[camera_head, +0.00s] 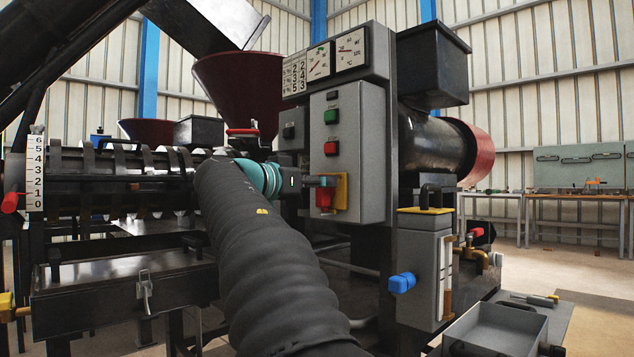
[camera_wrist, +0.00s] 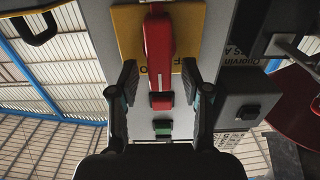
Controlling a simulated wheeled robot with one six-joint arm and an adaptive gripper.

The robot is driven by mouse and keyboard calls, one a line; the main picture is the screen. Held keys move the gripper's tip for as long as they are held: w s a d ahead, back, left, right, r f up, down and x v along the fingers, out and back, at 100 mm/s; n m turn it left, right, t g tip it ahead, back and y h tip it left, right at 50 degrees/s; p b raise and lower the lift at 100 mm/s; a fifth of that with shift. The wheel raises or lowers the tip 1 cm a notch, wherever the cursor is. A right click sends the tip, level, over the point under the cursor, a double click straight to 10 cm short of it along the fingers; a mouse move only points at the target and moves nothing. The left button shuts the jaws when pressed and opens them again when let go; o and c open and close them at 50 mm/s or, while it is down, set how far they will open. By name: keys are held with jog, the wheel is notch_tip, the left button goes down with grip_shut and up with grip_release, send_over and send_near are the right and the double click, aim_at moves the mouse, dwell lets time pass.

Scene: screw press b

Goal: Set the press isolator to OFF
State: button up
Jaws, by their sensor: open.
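The press isolator has a red handle (camera_head: 324,201) on a yellow plate (camera_head: 342,191), low on the front of the grey control box (camera_head: 358,110). In the wrist view, which is upside down, the red handle (camera_wrist: 158,45) runs lengthwise across the yellow plate (camera_wrist: 188,40). Part of the plate's lettering shows, but the word is not fully readable. My gripper (camera_head: 320,182) is in front of the isolator, with its fingers partly hidden. In the wrist view my gripper (camera_wrist: 158,76) is open, one finger on each side of the handle; I see gaps and no clear contact.
A red button (camera_head: 331,148) and a green button (camera_head: 331,117) sit above the isolator. A smaller box with a black switch (camera_head: 288,132) adjoins on the left. A grey unit with a blue knob (camera_head: 402,283) stands below right. A metal tray (camera_head: 495,335) is at lower right.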

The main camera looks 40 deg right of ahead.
grip_shut()
jog(key=shift+n, duration=0.4)
jog(key=n, duration=0.1)
jog(key=n+p, duration=0.1)
jog(key=n, duration=0.1)
jog(key=shift+w+n, duration=0.3)
jog(key=shift+w, duration=0.05)
jog(key=shift+w+f+n+p, duration=0.3)
jog(key=shift+n+p, duration=0.75)
jog(key=shift+n, duration=1.2)
jog(key=shift+w+f+n+p, duration=0.15)
jog(key=shift+f+n+p, duration=0.2)
jog(key=shift+n+p, duration=1.35)
jog(key=shift+w+f+n+p, duration=0.2)
jog(key=shift+f+n+p, duration=0.2)
jog(key=shift+n, duration=2.45)
